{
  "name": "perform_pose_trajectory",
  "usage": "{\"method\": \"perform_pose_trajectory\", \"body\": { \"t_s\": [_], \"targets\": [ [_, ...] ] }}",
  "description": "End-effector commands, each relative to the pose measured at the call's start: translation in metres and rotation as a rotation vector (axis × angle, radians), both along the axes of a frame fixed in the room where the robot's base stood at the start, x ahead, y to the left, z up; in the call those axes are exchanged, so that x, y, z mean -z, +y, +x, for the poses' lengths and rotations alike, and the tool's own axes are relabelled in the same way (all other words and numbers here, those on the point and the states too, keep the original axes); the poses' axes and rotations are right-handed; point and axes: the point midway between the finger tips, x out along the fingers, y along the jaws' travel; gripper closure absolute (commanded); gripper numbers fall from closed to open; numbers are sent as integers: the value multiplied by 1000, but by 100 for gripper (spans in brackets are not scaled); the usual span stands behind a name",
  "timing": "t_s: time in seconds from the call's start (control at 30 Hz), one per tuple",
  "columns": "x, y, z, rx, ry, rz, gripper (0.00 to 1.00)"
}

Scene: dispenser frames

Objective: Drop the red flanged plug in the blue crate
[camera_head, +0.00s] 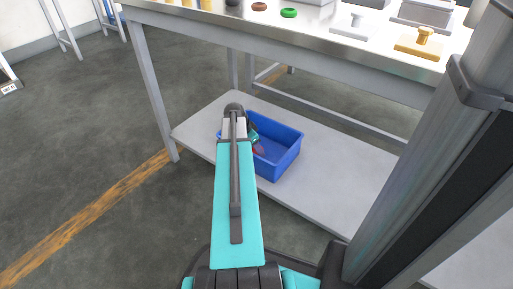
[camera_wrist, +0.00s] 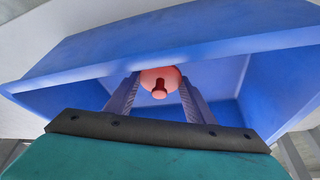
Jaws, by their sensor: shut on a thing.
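The blue crate (camera_head: 284,164) stands on the lower shelf of the bench, partly hidden behind my arm in the head view. In the wrist view its near wall and rim (camera_wrist: 215,38) span the picture. My gripper (camera_wrist: 158,84) is shut on the red flanged plug (camera_wrist: 159,77), which shows a round flange and a small stem between the fingertips. The plug and fingers appear against the crate's inside, at its opening. Whether the plug touches the crate floor cannot be told. In the head view my arm hides most of the gripper.
The lower shelf (camera_head: 345,185) is bare to the right of the crate. A bench leg (camera_head: 153,95) stands left of the crate.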

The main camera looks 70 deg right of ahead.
Motion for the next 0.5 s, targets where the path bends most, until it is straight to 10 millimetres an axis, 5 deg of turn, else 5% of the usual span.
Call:
{"method": "perform_pose_trajectory", "body": {
  "t_s": [0.5],
  "targets": [
    [10, 0, 0, 0, 0, -1, 76]
  ]
}}
